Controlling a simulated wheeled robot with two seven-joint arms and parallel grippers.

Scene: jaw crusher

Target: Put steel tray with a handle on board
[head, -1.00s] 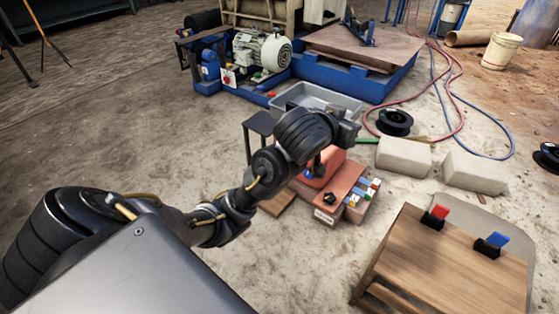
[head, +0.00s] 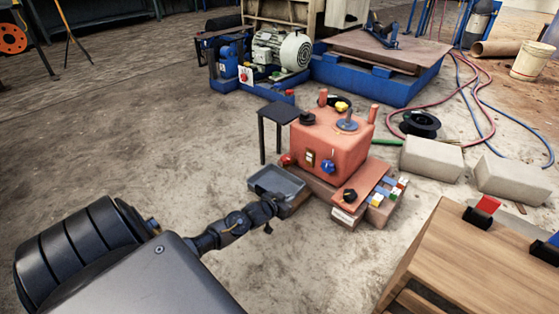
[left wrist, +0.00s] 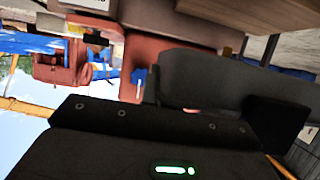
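The grey steel tray (head: 262,183) is low at the left of the red jaw crusher (head: 335,148), over the left end of the brown wooden board (head: 293,205). Whether it touches the board I cannot tell. My left gripper (head: 266,207) is at the tray's near edge and appears shut on it; the fingertips and the tray's handle are hidden. In the left wrist view a dark grey surface, apparently the tray (left wrist: 200,80), fills the middle in front of the gripper. My right gripper is not in view.
A black stool (head: 279,112) stands behind the tray. A block with coloured switches (head: 385,192) is right of the crusher's front. A wooden table (head: 480,260) is at the near right, and pale blocks (head: 430,158) lie behind it.

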